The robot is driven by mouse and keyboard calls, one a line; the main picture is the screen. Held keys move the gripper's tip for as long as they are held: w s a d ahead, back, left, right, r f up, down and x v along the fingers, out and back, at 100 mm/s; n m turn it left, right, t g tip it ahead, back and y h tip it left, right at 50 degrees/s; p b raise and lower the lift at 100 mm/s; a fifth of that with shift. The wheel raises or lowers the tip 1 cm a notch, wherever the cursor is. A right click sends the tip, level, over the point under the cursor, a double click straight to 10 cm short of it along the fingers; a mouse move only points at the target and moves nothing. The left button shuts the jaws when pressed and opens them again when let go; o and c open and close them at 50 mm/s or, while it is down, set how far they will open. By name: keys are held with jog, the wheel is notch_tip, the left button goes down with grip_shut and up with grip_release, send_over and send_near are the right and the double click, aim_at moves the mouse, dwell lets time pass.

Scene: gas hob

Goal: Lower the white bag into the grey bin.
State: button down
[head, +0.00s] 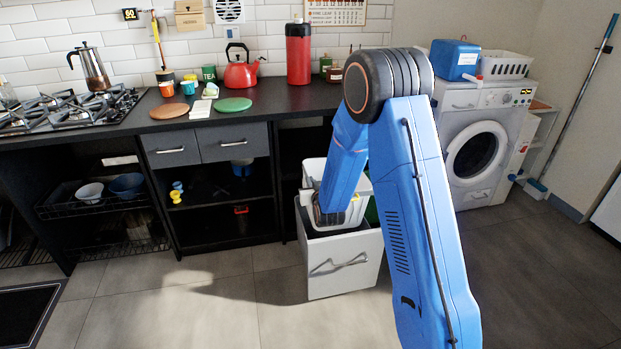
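A pull-out unit with a pale front (342,268) and a wire handle stands open below the counter. In it is a light grey-white bin (357,213), with part of its rim and wall showing around my arm. My blue forearm slopes down over this bin, and its dark wrist end (328,217) is at the bin's near left side. My gripper is hidden beyond the wrist, so I cannot see its fingers or what they hold. I cannot make out a white bag apart from the pale bin.
A bit of a green container (371,211) shows right of the bin. The dark counter (270,97) runs behind, with a red kettle (240,72) and red canister (298,54). A washing machine (474,150) stands right. The tiled floor in front is clear.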

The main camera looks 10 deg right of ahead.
notch_tip(320, 180, down, 7)
dwell(0.8)
